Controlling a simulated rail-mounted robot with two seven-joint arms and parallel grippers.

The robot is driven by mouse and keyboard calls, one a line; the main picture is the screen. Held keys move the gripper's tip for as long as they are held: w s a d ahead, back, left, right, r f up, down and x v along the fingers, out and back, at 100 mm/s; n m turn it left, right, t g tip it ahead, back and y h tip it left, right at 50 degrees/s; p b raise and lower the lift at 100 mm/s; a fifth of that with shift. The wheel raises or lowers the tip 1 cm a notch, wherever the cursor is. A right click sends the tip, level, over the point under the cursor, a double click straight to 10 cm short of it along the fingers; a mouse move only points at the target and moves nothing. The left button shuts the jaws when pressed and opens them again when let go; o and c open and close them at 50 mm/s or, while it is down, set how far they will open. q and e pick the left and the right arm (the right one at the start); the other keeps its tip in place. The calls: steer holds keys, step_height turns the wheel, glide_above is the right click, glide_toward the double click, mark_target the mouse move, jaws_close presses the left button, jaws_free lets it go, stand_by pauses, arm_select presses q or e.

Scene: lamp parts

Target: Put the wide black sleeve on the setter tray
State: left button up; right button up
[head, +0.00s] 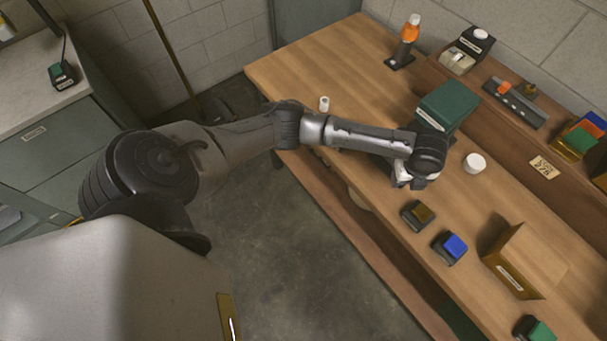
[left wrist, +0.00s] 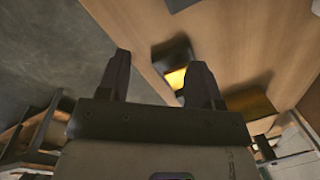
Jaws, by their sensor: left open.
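My left gripper (head: 408,182) hangs over the wooden bench, beside the green box. In the left wrist view its two fingers (left wrist: 160,82) are apart with nothing between them. A small black block with a brown-yellow top (head: 418,213) sits on the bench just below the gripper in the head view; a black piece with a bright yellow face (left wrist: 176,78) shows past the right finger in the wrist view. I cannot tell for certain which thing is the wide black sleeve or the setter tray. My right gripper is not in view.
On the bench (head: 318,62) stand a green box (head: 447,105), a white round tub (head: 474,163), a black block with a blue top (head: 450,247), one with green (head: 534,329) and a cardboard box (head: 524,262). A raised shelf (head: 480,98) runs along the wall. The far-left bench top is mostly clear.

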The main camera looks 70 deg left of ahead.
arm_select(q)
steer(key=s+d+f+n+h, duration=0.1)
steer(key=s+d+f+n, duration=0.15)
steer(key=s, duration=0.35)
steer(key=s+d+f+n+t+h, duration=0.1)
steer(key=s+d+f+n, duration=0.15)
steer(key=s+d, duration=0.2)
steer(key=s+d+f+n+h, duration=0.1)
steer(key=s+d+f+n, duration=0.1)
steer(key=s+d+n, duration=0.3)
steer(key=s+a+n+y, duration=0.1)
steer(key=s+a+n, duration=0.3)
steer(key=s, duration=0.3)
steer(key=s+a+r+n+t+y, duration=0.1)
steer(key=s+a+n, duration=0.2)
steer(key=s+n, duration=0.2)
steer(key=s, duration=0.3)
steer(key=shift+s+a, duration=0.2)
steer(key=shift+a, duration=0.2)
